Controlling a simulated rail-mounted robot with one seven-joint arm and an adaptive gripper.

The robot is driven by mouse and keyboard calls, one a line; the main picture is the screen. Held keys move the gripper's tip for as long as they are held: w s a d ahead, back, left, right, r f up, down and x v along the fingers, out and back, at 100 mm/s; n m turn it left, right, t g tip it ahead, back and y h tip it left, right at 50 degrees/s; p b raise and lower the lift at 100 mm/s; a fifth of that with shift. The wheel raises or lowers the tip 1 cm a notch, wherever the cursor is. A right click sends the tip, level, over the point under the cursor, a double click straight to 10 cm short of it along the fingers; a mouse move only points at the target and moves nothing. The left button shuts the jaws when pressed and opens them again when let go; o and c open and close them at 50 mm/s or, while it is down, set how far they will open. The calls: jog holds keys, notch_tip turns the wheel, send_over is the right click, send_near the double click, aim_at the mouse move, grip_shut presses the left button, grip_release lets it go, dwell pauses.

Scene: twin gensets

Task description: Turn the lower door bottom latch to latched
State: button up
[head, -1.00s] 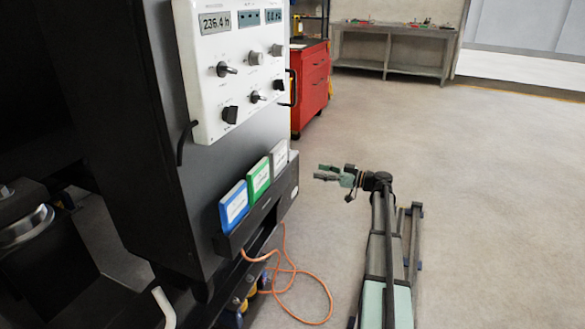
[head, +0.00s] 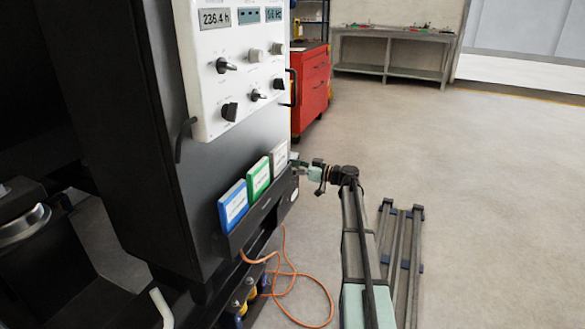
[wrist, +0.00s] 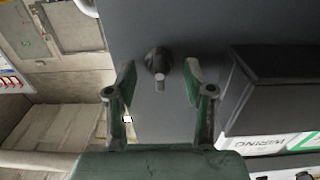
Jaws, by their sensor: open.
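In the wrist view a dark round latch knob (wrist: 159,60) with a lighter tab (wrist: 160,84) sits on a grey panel (wrist: 150,25). It matches the task's latch, though no label shows. My gripper (wrist: 155,78) is open, with one finger on each side of the knob. Whether the fingers touch it I cannot tell. In the head view my gripper (head: 302,166) is beside the dark cabinet's (head: 235,155) far edge, just past the binder rack. The latch is hidden there.
A rack (head: 262,208) holds blue, green and grey binders on the cabinet. An orange cable (head: 290,272) loops to the floor below. A red tool chest (head: 311,82) stands behind. The floor to the right is clear around a dark frame (head: 400,255).

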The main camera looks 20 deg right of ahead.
grip_shut()
jog(key=shift+w+d+f+m+p, duration=0.1)
jog(key=shift+m+p, duration=2.5)
jog(key=shift+m, duration=1.9)
jog(key=shift+w+d+m+p, duration=0.1)
jog(key=shift+m+p, duration=2.5)
jog(key=shift+m, duration=1.9)
